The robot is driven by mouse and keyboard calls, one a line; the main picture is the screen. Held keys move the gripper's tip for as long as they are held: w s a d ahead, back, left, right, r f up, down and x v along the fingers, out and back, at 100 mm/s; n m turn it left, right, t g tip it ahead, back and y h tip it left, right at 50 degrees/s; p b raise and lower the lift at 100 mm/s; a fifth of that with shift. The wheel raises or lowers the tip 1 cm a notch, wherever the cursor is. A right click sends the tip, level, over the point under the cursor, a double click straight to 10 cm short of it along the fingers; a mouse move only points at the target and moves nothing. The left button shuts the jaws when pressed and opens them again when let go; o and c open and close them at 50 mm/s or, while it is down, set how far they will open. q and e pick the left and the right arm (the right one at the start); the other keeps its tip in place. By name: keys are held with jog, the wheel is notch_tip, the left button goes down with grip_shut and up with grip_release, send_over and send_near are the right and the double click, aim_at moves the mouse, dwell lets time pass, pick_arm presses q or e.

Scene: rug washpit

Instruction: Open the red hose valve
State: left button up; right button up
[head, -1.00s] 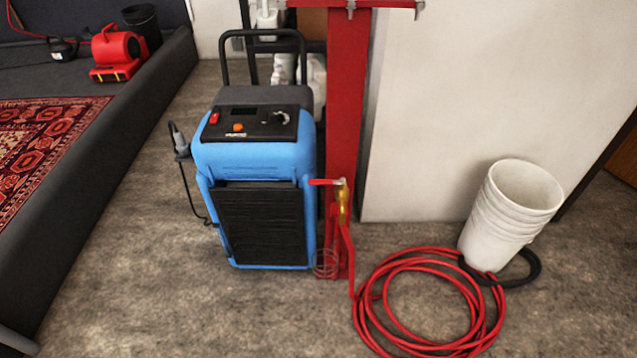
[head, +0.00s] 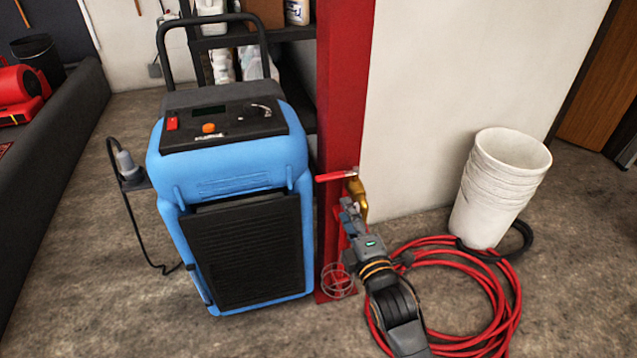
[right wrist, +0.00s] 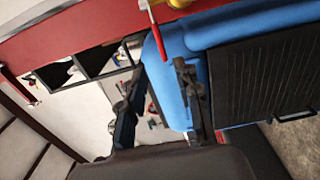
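The red hose valve handle (head: 336,177) is a short lever that points left, level, from the brass valve body (head: 357,195) on the red post. My right gripper (head: 350,212) is just below the handle and in front of the post. In the right wrist view the right gripper (right wrist: 158,80) is open, its two dark fingers apart with nothing held. The red lever (right wrist: 154,50) shows there hanging into the gap between the fingers; whether it touches them I cannot tell. The brass body (right wrist: 180,3) is cut by the top edge. My left gripper is not in view.
A blue dehumidifier (head: 230,180) stands close left of the red post (head: 343,90). A coiled red hose (head: 490,290) lies on the floor at right, beside stacked white buckets (head: 500,190).

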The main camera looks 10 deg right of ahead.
aim_at(331, 180)
jog(key=w+b, duration=0.2)
jog(key=w, duration=1)
jog(key=shift+a, duration=0.15)
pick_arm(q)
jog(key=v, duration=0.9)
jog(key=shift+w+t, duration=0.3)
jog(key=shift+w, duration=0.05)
pick_arm(e)
jog(key=shift+w, duration=0.65)
grip_shut()
